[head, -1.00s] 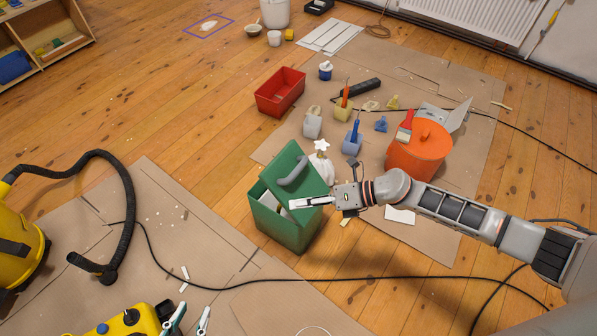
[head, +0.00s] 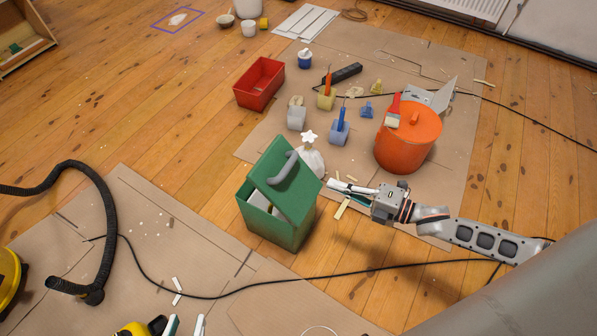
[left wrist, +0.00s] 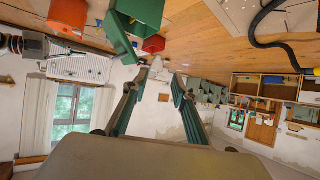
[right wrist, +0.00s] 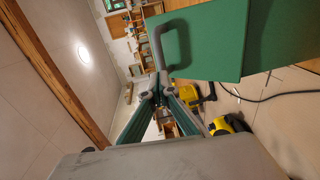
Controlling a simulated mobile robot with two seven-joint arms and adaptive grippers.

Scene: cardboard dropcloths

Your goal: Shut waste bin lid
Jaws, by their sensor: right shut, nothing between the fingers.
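The green waste bin (head: 283,232) stands on the wood floor by the cardboard edge. Its green lid (head: 300,190), with a grey handle (head: 272,170), is tilted up, leaving a gap on the left and near side. My right gripper (head: 332,186) is shut and empty, just right of the lid's right edge; contact cannot be told. In the right wrist view the lid (right wrist: 215,45) is above and right of its closed fingertips (right wrist: 155,92). My left gripper (left wrist: 153,82) is open and empty; its fingertips show at the head view's bottom edge (head: 186,325). The bin (left wrist: 117,32) also shows in the left wrist view.
A white tied bag (head: 310,160) stands right behind the bin. An orange bucket (head: 408,145) with a brush stands right, and a red crate (head: 258,85) behind. A black cable (head: 350,270) crosses the floor in front; a vacuum hose (head: 95,230) lies left.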

